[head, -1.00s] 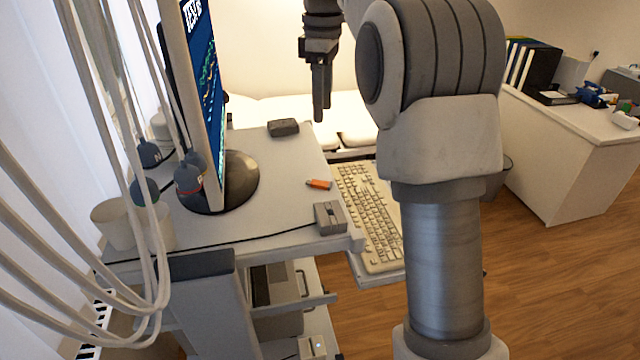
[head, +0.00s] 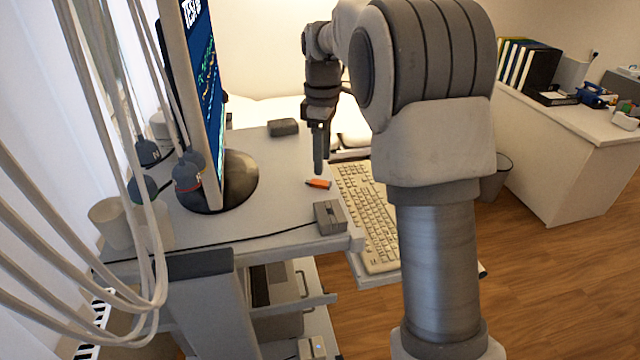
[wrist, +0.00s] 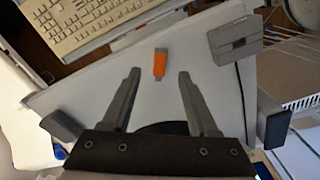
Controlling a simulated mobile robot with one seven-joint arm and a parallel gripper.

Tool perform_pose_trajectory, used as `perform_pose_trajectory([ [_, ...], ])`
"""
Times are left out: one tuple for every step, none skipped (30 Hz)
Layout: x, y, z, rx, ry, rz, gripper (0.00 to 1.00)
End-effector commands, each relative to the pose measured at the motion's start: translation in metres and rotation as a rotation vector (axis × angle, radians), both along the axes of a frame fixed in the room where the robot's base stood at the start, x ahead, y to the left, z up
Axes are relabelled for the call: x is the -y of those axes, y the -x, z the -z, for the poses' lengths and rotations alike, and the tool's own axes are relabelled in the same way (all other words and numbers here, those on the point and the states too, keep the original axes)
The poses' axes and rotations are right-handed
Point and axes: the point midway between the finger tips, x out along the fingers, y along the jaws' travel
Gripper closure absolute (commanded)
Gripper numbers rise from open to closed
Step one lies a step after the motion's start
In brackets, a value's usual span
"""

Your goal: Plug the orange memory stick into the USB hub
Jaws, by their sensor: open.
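The orange memory stick (head: 319,183) lies on the grey cart top, left of the keyboard. In the wrist view the stick (wrist: 160,63) lies beyond and between my fingertips, with its grey end toward me. My gripper (head: 319,168) is above the stick in the head view, pointing down. In the wrist view my gripper (wrist: 159,75) is open, with nothing between its fingers. The grey box with a slot on its top, seemingly the USB hub (head: 329,216), sits near the cart's front corner. It also shows in the wrist view (wrist: 236,40), right of the stick.
The monitor (head: 205,100) stands on the cart's left side, with hanging cables (head: 140,200) in front. The keyboard (head: 368,215) is on a lower tray at right. A dark small box (head: 283,127) lies at the back. A thin black cable crosses the cart's front.

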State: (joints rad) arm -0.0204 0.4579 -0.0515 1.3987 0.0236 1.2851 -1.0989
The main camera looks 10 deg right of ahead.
Motion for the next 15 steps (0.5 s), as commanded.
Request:
perform_pose_trajectory([
  [0.0, 0.0, 0.0, 0.0, 0.0, 0.0, 0.4],
  [0.0, 0.0, 0.0, 0.0, 0.0, 0.0, 0.4],
  [0.0, 0.0, 0.0, 0.0, 0.0, 0.0, 0.4],
  [0.0, 0.0, 0.0, 0.0, 0.0, 0.0, 0.4],
  [0.0, 0.0, 0.001, -0.001, 0.0, 0.0, 0.4],
  [0.0, 0.0, 0.004, -0.002, 0.0, 0.0, 0.4],
  [0.0, 0.0, 0.007, -0.004, 0.0, 0.0, 0.4],
  [0.0, 0.0, 0.011, -0.004, 0.0, 0.0, 0.4],
  [-0.001, 0.001, 0.017, -0.006, 0.0, -0.001, 0.4],
  [-0.001, 0.001, 0.022, -0.006, 0.0, -0.001, 0.4],
  [-0.001, 0.0, 0.027, -0.005, 0.001, -0.002, 0.4],
  [-0.001, 0.0, 0.033, -0.004, 0.0, -0.002, 0.4],
  [-0.001, 0.0, 0.038, -0.004, 0.0, -0.002, 0.4],
  [-0.001, 0.0, 0.041, -0.004, 0.0, -0.001, 0.4],
  [-0.001, 0.0, 0.045, -0.003, -0.001, -0.001, 0.4],
])
